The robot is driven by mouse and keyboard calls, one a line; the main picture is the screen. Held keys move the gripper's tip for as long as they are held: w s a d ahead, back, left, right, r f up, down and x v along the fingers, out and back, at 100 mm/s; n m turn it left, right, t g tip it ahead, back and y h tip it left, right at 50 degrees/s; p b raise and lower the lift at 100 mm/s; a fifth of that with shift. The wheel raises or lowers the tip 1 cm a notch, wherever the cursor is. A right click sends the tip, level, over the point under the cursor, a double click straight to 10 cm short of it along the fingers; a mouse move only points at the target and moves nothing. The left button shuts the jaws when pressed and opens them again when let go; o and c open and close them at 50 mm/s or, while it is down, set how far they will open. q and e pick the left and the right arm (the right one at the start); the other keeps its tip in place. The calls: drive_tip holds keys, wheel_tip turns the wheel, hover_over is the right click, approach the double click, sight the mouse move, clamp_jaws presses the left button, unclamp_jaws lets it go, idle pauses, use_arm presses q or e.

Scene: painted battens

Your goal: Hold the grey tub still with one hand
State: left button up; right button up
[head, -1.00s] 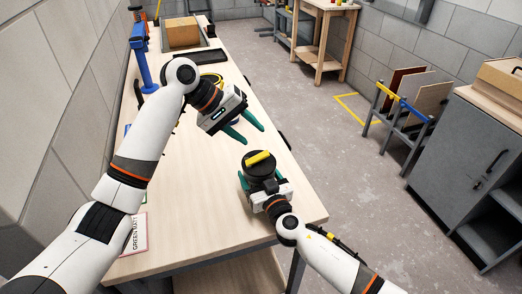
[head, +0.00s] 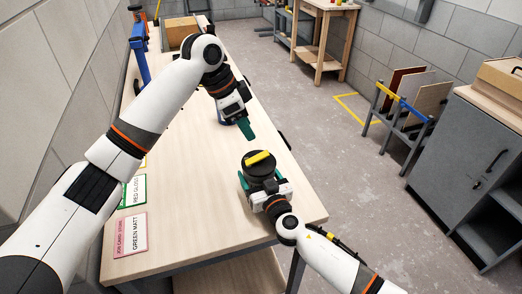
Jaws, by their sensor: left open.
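The grey tub (head: 262,170) is dark and round and stands on the bench near its right edge. A yellow bar (head: 258,157) lies across its top. My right gripper (head: 262,183) reaches in from the near side, with a green finger at each side of the tub, and appears shut on it. The tub's lower near side is hidden by this gripper. My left gripper (head: 246,128) is open and empty, above the bench just beyond the tub. Its fingers overlap in this view, pointing down.
A blue stand (head: 139,55) and a cardboard box (head: 181,32) are at the far end. The bench (head: 190,215) is clear left of the tub.

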sight(263, 154)
use_arm(q)
drive_tip(key=x, duration=1)
clamp_jaws()
drive_tip(key=shift+d+f+y, duration=0.2)
drive_tip(key=shift+d+y, duration=0.1)
drive_tip(key=shift+y, duration=0.2)
unclamp_jaws()
drive_tip(key=w+v, duration=0.1)
drive_tip(key=v, duration=1.1)
drive_tip(key=shift+s, duration=0.3)
